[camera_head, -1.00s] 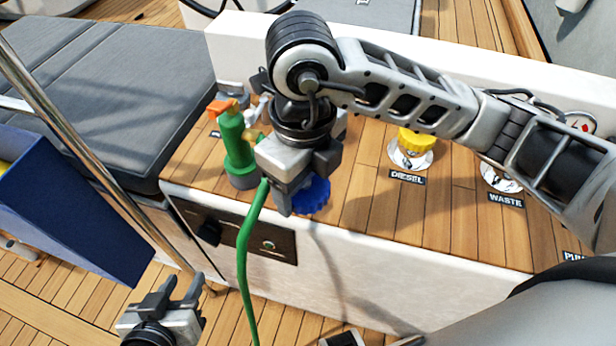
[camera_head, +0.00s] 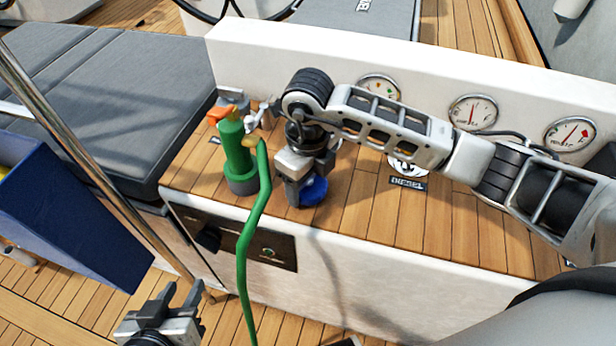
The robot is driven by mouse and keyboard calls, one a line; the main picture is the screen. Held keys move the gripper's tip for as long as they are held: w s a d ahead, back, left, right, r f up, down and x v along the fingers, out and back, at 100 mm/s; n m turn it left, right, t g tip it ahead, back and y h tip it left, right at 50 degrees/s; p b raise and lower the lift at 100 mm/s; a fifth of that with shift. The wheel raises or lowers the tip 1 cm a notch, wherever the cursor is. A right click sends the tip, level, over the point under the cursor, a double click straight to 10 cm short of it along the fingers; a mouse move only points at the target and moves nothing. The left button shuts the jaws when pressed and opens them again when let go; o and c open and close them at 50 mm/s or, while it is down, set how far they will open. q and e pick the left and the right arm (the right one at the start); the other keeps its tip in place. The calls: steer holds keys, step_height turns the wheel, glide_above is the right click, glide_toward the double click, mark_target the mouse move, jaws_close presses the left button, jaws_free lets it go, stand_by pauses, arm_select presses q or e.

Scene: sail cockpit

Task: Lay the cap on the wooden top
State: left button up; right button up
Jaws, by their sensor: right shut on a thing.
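The blue cap (camera_head: 314,191) is at the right gripper's fingertips, low over the wooden top (camera_head: 356,221), near its front edge. My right gripper (camera_head: 300,192) is shut on the cap, pointing down. The fingers hide part of the cap, and I cannot tell whether it touches the wood. My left gripper (camera_head: 178,296) is open and empty at the bottom left, in front of the cockpit box and away from the cap.
A green nozzle (camera_head: 237,158) with a green hose (camera_head: 252,232) stands just left of the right gripper. The DIESEL label (camera_head: 408,183) and gauges (camera_head: 473,113) lie to the right. Bare wood is free at the front right. A steel rail (camera_head: 95,160) stands at left.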

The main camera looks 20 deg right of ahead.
steer(key=shift+f, duration=0.15)
steer(key=o, duration=1.1)
steer(key=shift+r, duration=0.45)
step_height(320, 180, up, 12)
steer(key=shift+f, duration=0.2)
